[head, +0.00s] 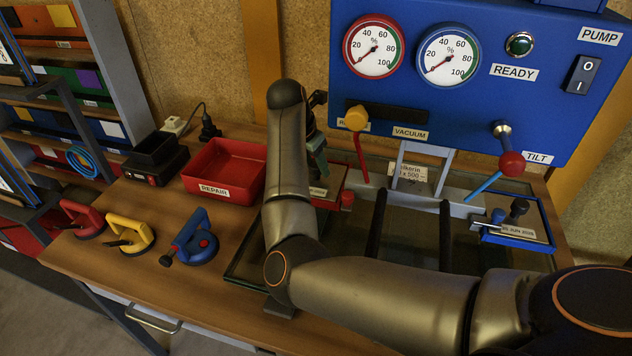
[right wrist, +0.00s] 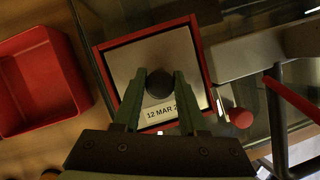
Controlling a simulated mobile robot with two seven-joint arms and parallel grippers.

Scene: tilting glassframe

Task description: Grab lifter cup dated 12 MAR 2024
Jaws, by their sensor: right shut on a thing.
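The lifter cup with a red frame (right wrist: 203,52) fills the middle of the right wrist view. Its label starts "12 MAR 2"; the rest of the year is behind a finger. My right gripper (right wrist: 159,84) is shut on the round black knob of this cup, one green finger on each side. In the head view the red cup (head: 336,186) is partly hidden behind my arm, and my right gripper (head: 317,165) is over it. A blue-framed cup (head: 518,232) with a label reading "JUN 2026" stands at the right of the fixture. My left gripper is not in view.
A red REPAIR tray (head: 226,168) stands left of my arm. Red (head: 83,219), yellow (head: 129,235) and blue (head: 192,238) hand lifters sit along the table's left. A blue panel (head: 470,120) with gauges, VACUUM lever and TILT lever stands behind the fixture. Dark bars cross the glass area.

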